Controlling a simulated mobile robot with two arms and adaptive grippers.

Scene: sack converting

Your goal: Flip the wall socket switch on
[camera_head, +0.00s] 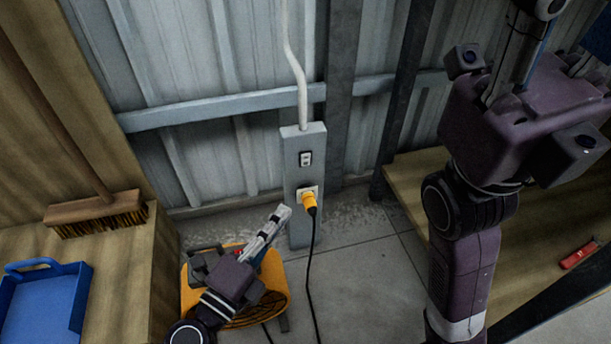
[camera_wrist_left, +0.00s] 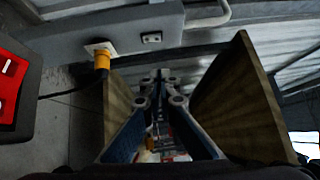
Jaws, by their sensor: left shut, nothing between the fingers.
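A grey post (camera_head: 305,232) on the metal wall carries a small switch plate (camera_head: 306,158). Below it is a socket with a yellow plug (camera_head: 310,202) in it and a black cable hanging down. In the left wrist view the switch plate (camera_wrist_left: 151,37) and the yellow plug (camera_wrist_left: 102,60) show at the top, on the grey post. My left gripper (camera_head: 284,211) is shut and empty, in front of the post's lower left and apart from the switch in the picture. Its fingers (camera_wrist_left: 158,82) meet in the left wrist view.
A broom (camera_head: 95,208) and a blue tray (camera_head: 45,305) are on the left wooden bench. A wooden bench (camera_head: 420,190) is at the right, with a red object (camera_head: 580,254).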

